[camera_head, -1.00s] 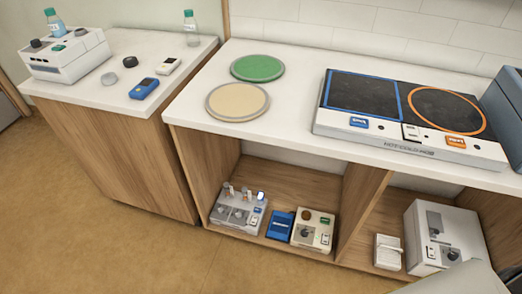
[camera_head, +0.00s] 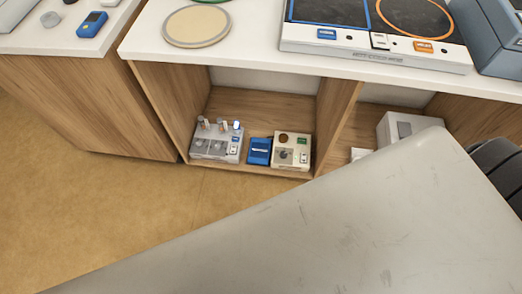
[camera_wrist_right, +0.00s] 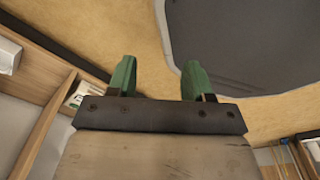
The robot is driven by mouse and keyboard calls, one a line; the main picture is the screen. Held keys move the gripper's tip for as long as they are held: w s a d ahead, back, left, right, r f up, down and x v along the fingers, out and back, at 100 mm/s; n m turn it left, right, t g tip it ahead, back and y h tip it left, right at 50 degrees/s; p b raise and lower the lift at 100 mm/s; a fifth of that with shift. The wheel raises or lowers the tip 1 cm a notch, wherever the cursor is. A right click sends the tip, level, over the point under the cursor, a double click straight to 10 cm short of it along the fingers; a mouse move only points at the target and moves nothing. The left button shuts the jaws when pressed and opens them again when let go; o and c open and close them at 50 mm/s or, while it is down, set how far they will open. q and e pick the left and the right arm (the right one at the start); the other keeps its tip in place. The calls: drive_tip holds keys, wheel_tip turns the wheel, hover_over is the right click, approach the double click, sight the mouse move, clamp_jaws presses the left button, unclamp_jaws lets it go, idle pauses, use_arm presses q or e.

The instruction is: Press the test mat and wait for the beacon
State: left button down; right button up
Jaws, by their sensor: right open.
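Low in the left shelf bay stands a grey unit (camera_head: 216,146) with several small upright parts on top, one with a bluish-white tip. A small blue item (camera_head: 259,151) lies beside it, and a cream box (camera_head: 292,153) with a brown round top and a green patch is at its right. I cannot tell for certain which of these is the test mat or the beacon. My right gripper (camera_wrist_right: 160,80) shows in the right wrist view, its two green fingers apart with nothing between them. My left gripper is not in view.
Above the bay, the white counter (camera_head: 255,40) holds a beige disc (camera_head: 197,26) and a two-panel plate (camera_head: 372,50). A side cabinet (camera_head: 75,100) stands left. A pale box (camera_head: 398,127) in the right bay is partly hidden behind my arm. The floor (camera_head: 90,210) is clear at left.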

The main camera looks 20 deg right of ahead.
clamp_jaws()
idle(1.4)
